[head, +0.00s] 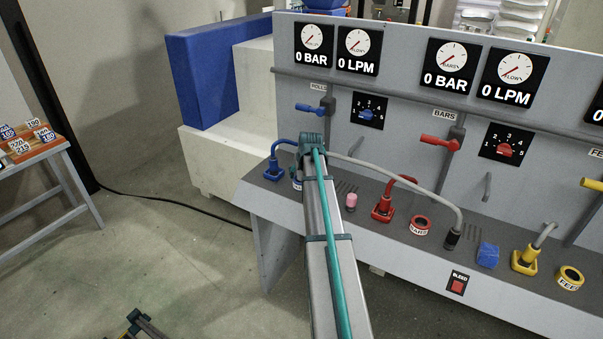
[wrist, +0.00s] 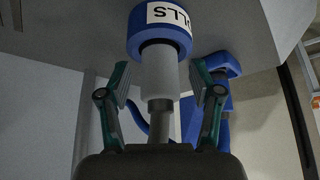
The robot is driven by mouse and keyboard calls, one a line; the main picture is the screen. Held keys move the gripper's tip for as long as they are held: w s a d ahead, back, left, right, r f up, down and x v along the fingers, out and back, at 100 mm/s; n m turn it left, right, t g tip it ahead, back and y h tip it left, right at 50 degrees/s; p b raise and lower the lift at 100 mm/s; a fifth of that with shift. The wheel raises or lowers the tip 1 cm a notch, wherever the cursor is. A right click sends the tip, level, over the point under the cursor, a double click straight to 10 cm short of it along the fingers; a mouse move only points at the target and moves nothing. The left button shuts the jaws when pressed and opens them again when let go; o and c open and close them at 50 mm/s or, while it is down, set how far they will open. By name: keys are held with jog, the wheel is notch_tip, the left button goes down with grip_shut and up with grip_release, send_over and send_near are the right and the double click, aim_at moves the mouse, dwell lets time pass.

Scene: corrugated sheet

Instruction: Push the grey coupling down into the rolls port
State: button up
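The grey coupling (wrist: 160,75) is a light grey cylinder with a thinner, darker stem running back toward my palm. It is in line with the rolls port (wrist: 160,22), a blue ring with a white label. Its far end overlaps the ring's dark mouth; how deep it sits I cannot tell. My gripper (wrist: 159,82) has one teal finger on each side of the coupling, with a visible gap on both sides. In the head view my gripper (head: 311,142) is over the rolls port (head: 297,182), which is partly hidden; the coupling is hidden there.
A grey hose (head: 410,187) arches right from my gripper to a black socket. A blue elbow plug (head: 275,168) stands close left of the port. A pink piece (head: 351,201), a red elbow plug (head: 383,207) and a red bars port (head: 420,225) line the ledge to the right.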

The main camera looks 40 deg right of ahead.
jog(key=v, duration=1.2)
dwell(0.4)
jog(key=s+a+f+n+g+y, duration=0.15)
jog(key=s+a+f, duration=0.25)
jog(key=a+f, duration=1.1)
jog(key=s+a+f+n+g+y, duration=0.15)
jog(key=s+a+f, duration=0.25)
jog(key=a+f, duration=1.1)
jog(key=s+a+f+n+g, duration=0.2)
jog(key=s+a+f+g, duration=0.1)
jog(key=s+a, duration=0.9)
jog(key=s+f+g, duration=0.3)
jog(key=s+f, duration=0.5)
jog(key=s, duration=0.5)
jog(key=s+f+g, duration=0.3)
jog(key=s+f, duration=0.6)
jog(key=s, duration=0.5)
jog(key=shift+a+f+h, duration=0.15)
jog(key=shift+a+h, duration=0.15)
jog(key=shift+a, duration=0.2)
